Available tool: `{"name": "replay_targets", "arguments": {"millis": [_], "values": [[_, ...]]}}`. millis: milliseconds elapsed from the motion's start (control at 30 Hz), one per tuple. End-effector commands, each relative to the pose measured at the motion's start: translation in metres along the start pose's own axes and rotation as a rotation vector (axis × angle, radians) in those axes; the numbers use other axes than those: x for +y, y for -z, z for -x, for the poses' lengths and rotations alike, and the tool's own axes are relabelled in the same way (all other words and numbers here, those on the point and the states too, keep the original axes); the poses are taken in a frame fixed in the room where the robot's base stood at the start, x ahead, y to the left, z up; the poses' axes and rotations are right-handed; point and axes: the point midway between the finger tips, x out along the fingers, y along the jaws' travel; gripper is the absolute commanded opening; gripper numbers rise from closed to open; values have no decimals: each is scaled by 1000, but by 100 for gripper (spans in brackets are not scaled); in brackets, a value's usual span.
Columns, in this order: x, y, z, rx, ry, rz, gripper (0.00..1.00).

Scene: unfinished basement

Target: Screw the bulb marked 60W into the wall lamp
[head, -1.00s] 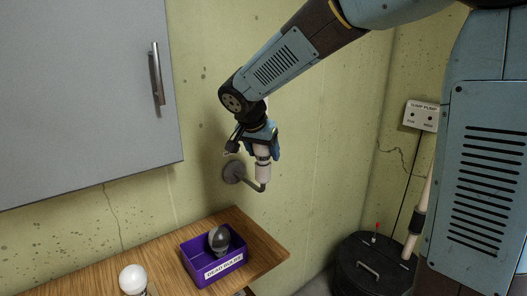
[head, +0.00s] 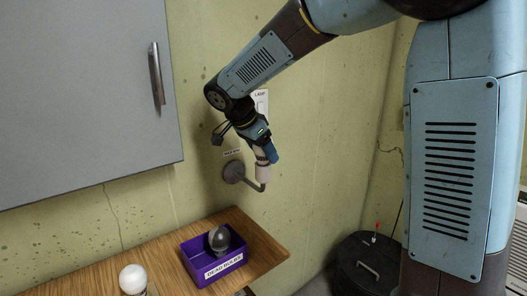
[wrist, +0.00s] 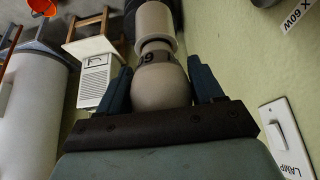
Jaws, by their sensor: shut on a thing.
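The white bulb (wrist: 160,85) sits between the two blue fingers of my gripper (wrist: 162,78) in the wrist view. Part of a dark marking, upside down and reading "60", shows on its neck. The bulb's neck end meets the pale socket (wrist: 155,22) of the wall lamp; how deep it sits I cannot tell. In the head view my gripper (head: 266,148) is tilted just above the lamp's upright socket (head: 263,172). A bent arm joins the socket to a round grey wall mount (head: 233,172). The fingers hide most of the bulb there.
A purple "DEAD BULBS" box (head: 190,266) holding a grey bulb (head: 219,239) stands on the wooden shelf (head: 262,250). Another white bulb (head: 133,279) stands to its left. A grey cabinet (head: 80,100) hangs upper left. A lamp switch (wrist: 284,133) is on the wall beside my gripper.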

Motion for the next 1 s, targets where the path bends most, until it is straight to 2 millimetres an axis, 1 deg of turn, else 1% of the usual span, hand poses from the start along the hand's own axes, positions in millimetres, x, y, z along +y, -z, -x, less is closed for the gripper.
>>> {"name": "replay_targets", "arguments": {"millis": [267, 367, 500, 600, 900, 1000], "values": [[0, 0, 0, 0, -3, -7, 37], [-1, 0, -1, -1, -35, -58, 37], [-1, -1, 0, 0, -107, -184, 37], [0, -1, 0, -1, -141, -246, 37], [0, 0, 0, -1, -151, -265, 37], [-1, 0, -1, -1, -177, -308, 37]]}}
